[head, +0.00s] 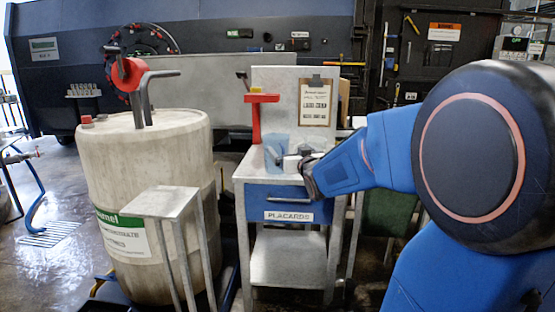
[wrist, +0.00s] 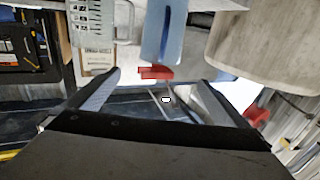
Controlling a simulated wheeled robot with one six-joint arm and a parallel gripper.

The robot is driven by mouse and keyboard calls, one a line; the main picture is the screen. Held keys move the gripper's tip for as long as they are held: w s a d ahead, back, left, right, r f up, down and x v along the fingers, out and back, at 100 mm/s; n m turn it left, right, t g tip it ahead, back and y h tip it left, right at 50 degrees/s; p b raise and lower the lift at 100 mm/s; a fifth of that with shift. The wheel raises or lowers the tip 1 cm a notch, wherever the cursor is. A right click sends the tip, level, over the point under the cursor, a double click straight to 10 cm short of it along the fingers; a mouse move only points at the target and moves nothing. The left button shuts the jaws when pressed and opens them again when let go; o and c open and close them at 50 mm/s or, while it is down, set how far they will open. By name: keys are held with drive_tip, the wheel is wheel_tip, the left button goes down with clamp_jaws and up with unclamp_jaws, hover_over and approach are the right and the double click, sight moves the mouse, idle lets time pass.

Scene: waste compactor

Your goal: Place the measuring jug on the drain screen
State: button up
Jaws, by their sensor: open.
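The measuring jug looks pale and translucent, with dark graduation marks and a loop handle (wrist: 95,22). It shows in the wrist view at the upper left, cut off by the edge. In the head view, a pale part beside my gripper (head: 291,163) seems to be the jug, partly hidden by my gripper. My gripper (head: 306,172) is at the right of the small metal table (head: 247,168). It is open, with nothing between its fingers (wrist: 155,85). I cannot tell whether a finger touches the jug. A slotted grate (head: 50,234) on the floor at the left may be the drain screen.
A blue translucent container (head: 275,147) stands on the table, with a red T-shaped post (head: 257,118) behind it and a clipboard (head: 315,103) on the back panel. A large pale drum (head: 150,180) and a small metal stand (head: 163,204) stand to the left.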

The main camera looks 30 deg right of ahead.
approach(277, 138)
drive_tip(key=w+r, duration=0.2)
drive_tip(key=w, duration=0.3)
drive_tip(key=shift+s+a+f, duration=0.15)
drive_tip(key=shift+a, duration=0.2)
drive_tip(key=shift+c, duration=0.6)
drive_tip(key=c, duration=1.4)
